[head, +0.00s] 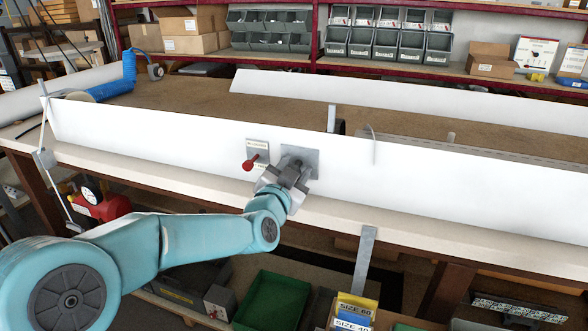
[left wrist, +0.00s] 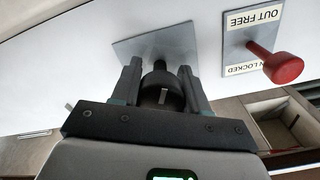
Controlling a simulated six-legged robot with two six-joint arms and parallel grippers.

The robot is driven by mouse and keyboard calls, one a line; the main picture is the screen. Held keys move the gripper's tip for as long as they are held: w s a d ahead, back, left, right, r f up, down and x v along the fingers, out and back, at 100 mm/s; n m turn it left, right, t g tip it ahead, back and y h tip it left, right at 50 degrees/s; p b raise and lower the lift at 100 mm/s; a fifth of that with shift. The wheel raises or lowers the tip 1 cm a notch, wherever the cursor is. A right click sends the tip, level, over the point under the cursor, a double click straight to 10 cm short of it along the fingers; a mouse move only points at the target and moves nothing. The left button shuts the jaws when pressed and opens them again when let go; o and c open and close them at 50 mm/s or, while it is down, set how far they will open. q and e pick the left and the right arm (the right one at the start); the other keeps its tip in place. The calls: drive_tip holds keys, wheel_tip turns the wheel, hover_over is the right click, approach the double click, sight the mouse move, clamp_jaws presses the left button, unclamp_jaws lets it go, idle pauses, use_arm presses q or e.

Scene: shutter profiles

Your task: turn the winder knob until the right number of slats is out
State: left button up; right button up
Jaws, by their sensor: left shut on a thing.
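My left gripper (head: 291,172) is at the front of the long white panel (head: 150,137), by a grey square plate (head: 311,155). In the left wrist view its two fingers are shut on the dark round winder knob (left wrist: 160,90), one finger on each side. The knob has a pale line on its face and sits on a shaft in front of the plate. The head view hides most of the knob. A red-knobbed lever (head: 250,163) stands left of it on a label plate; the left wrist view reads "OUT FREE" and "LOCKED". I cannot make out separate slats. My right gripper is not in view.
The panel stands along the front of a workbench (head: 190,186). A grey upright bracket (head: 331,117) and a second white board (head: 400,98) are behind it. A green crate (head: 271,302) sits below the bench.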

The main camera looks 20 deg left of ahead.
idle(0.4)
use_arm(q)
drive_tip(key=o, duration=1)
drive_tip(key=shift+o, duration=0.2)
drive_tip(key=s, duration=1.6)
drive_tip(key=shift+s+a, duration=0.2)
drive_tip(key=shift+a, duration=0.05)
drive_tip(key=shift+a, duration=0.1)
